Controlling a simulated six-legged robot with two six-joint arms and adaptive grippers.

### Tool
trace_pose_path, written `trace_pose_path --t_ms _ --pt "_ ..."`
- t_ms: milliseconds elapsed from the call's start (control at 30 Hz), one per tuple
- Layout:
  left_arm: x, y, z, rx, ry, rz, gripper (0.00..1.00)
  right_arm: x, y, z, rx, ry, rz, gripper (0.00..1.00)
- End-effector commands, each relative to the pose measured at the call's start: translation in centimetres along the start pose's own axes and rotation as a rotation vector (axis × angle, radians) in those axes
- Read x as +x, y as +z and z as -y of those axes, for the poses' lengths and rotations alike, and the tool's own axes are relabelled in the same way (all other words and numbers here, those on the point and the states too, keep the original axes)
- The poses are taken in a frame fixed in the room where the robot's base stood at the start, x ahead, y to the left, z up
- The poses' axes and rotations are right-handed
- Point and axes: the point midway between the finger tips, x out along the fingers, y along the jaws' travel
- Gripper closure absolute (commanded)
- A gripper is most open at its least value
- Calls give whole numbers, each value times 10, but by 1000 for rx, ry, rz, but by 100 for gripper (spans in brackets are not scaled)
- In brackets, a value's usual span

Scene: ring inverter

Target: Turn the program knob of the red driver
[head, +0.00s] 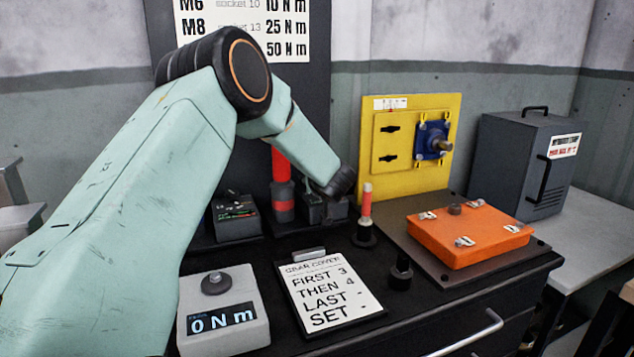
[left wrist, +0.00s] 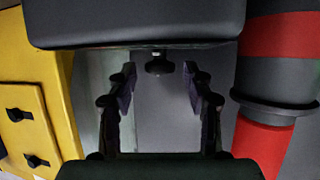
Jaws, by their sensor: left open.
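The red driver (head: 281,180), an upright cylinder with red and dark bands, stands at the back of the bench, partly hidden by my left arm. It also shows large at the right of the left wrist view (left wrist: 285,75). In that view my left gripper (left wrist: 159,75) is open, its two dark fingers apart. A small black knob (left wrist: 159,67) on a dark box (left wrist: 140,22) shows between the fingertips; I cannot tell whether they touch it. In the head view the fingers cannot be made out near my dark wrist end. My right gripper is not in view.
A yellow panel (head: 420,180) with black knobs stands right of the driver. A dark controller (head: 236,228) is to its left. A socket stand (head: 366,215), orange cover (head: 470,240), instruction card (head: 328,291) and torque meter (head: 223,335) occupy the bench.

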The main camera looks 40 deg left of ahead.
Motion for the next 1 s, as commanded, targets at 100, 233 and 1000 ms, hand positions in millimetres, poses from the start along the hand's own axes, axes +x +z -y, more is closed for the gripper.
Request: trace_pose_path --t_ms 100,233,1000 --pt "0 0 0 0 0 0 49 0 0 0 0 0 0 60" --pt "0 0 0 -1 0 0 50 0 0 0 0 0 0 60" --pt "1 -1 2 5 17 -1 100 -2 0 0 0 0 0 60"
